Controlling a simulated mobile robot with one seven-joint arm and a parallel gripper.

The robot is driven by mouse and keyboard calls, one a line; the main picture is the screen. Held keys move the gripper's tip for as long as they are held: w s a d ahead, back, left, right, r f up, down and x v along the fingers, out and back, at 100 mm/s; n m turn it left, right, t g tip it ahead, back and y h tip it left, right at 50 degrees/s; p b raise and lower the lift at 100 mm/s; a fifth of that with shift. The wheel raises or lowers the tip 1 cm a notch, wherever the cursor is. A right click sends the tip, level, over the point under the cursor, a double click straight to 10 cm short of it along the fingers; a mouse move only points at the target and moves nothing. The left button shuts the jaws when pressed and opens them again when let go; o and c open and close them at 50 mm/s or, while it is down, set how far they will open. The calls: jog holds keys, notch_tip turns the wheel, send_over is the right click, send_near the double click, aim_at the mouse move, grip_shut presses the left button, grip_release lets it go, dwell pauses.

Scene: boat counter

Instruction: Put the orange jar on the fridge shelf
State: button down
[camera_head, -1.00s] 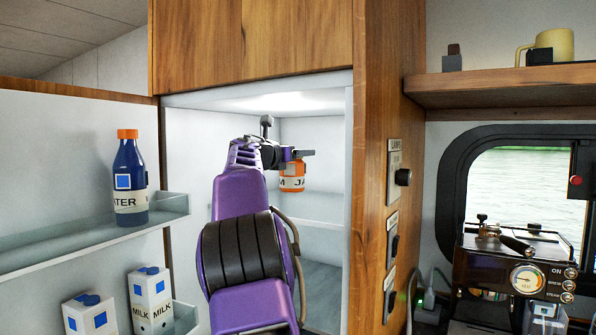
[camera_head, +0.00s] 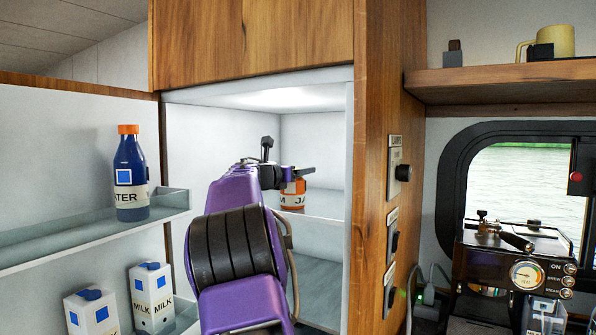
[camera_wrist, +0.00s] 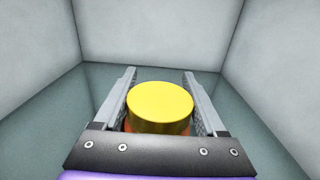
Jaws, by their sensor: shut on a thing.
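The orange jar (camera_head: 293,196) is inside the open fridge, with a white label partly visible. In the wrist view its yellow lid (camera_wrist: 160,106) fills the space between the two fingers. My gripper (camera_head: 296,174) is shut on the jar near its top; it also shows in the wrist view (camera_wrist: 160,90). The fridge shelf (camera_head: 325,204) lies at the level of the jar's lower part. The jar's base looks at or very near the shelf surface; I cannot tell whether it touches. My purple arm hides the left part of the shelf.
The open fridge door on the left holds a blue water bottle (camera_head: 131,178) on its rack (camera_head: 60,247) and two milk cartons (camera_head: 152,297) below. A wooden panel (camera_head: 378,130) with switches bounds the fridge on the right. The shelf around the jar looks clear.

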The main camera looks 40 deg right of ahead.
grip_release()
jog(key=shift+a+r, duration=0.1)
jog(key=b+v, duration=0.2)
jog(key=v, duration=1)
jog(key=shift+w, duration=0.1)
